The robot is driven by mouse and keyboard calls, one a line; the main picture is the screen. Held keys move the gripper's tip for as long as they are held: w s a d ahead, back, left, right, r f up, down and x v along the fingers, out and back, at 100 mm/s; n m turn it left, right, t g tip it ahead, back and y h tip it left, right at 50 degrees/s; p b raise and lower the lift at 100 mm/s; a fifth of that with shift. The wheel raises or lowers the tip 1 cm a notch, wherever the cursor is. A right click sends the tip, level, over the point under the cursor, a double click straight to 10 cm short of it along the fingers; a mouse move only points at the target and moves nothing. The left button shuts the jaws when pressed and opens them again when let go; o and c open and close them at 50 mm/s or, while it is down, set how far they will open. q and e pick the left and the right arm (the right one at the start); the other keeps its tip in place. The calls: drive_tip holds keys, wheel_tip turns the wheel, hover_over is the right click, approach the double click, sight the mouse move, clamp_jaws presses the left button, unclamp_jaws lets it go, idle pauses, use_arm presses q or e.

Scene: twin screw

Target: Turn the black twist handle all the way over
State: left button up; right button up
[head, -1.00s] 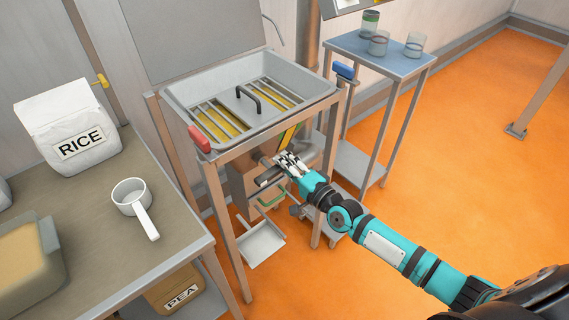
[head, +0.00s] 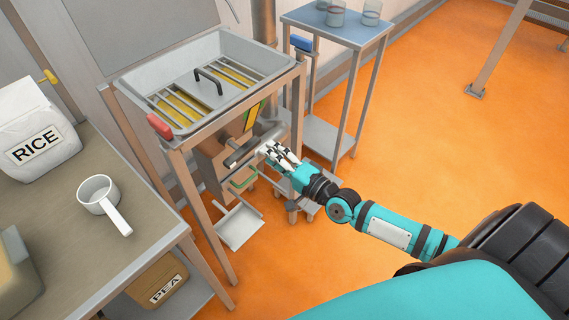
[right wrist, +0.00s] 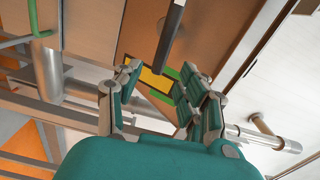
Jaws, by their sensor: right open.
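A dark bar-shaped handle (head: 242,152), which looks like the black twist handle, sticks out from the front of the metal machine (head: 212,170) under the hopper. In the right wrist view a dark bar (right wrist: 172,45) reaches down from the top edge, beyond and between the fingertips. My right gripper (head: 270,150) is just right of the handle in the head view, fingers pointing at the machine. In the wrist view the right gripper (right wrist: 157,88) is open, with nothing held between its fingers. Whether a finger touches the bar cannot be told. My left gripper is out of view.
A hopper tray (head: 131,82) with a grate and another black handle (head: 208,79) tops the frame. A red grip (head: 159,126) is on its corner. A green handle (head: 243,179) and scoop-like tray (head: 240,228) sit below. A counter (head: 150,222) is left, a side table (head: 335,28) behind.

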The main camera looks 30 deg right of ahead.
drive_tip(key=shift+v, duration=2.35)
drive_tip(key=shift+f, duration=0.1)
